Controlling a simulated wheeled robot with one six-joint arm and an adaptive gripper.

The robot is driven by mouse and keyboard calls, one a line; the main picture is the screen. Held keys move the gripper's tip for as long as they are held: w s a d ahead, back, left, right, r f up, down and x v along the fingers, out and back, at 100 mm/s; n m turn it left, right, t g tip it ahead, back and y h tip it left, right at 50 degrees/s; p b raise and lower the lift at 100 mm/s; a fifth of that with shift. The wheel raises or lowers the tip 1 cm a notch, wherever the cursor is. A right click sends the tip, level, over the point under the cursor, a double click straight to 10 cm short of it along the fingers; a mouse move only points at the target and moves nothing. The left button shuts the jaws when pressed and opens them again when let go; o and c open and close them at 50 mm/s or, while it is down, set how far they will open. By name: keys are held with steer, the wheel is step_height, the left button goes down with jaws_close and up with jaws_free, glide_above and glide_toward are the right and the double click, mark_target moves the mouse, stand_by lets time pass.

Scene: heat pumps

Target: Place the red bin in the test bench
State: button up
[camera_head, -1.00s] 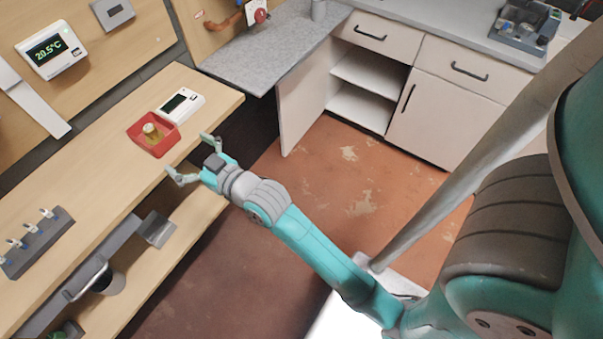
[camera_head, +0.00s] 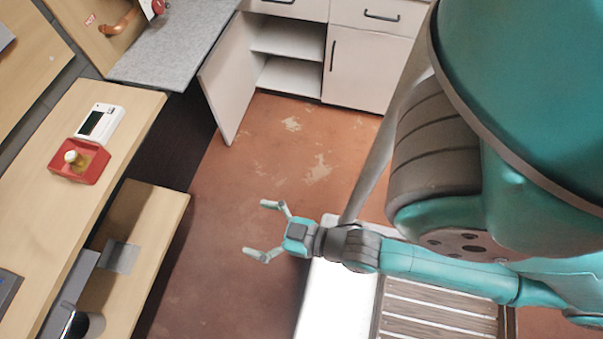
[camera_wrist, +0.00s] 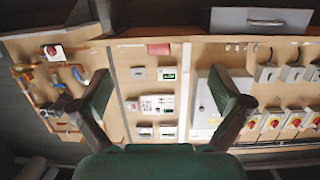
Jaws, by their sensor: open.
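The red bin (camera_head: 92,174) sits on the wooden bench top at the left in the head view, with a small brass-coloured part (camera_head: 74,158) inside it. My gripper (camera_head: 262,228) is open and empty, over the floor to the right of the bench and well apart from the bin. In the wrist view, the two fingers of my gripper (camera_wrist: 166,100) are spread wide with nothing between them. Beyond them is a wooden panel (camera_wrist: 205,60) with meters, pipes and switches. I cannot tell which surface is the test bench.
A white meter (camera_head: 98,122) lies just behind the bin. The wooden bench (camera_head: 45,225) has a lower shelf (camera_head: 150,225). A grey counter (camera_head: 175,45) and an open cupboard (camera_head: 285,55) stand at the back. The brown floor (camera_head: 250,150) between is clear.

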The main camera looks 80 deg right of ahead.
steer(key=s+r+g, duration=0.1)
steer(key=s+r, duration=0.2)
steer(key=s, duration=0.8)
steer(key=shift+a, duration=0.25)
steer(key=shift+w, duration=0.1)
steer(key=t, duration=0.3)
glide_toward(80, 159)
steer(key=shift+w+f, duration=0.15)
steer(key=shift+w, duration=5.05)
steer(key=c, duration=1.3)
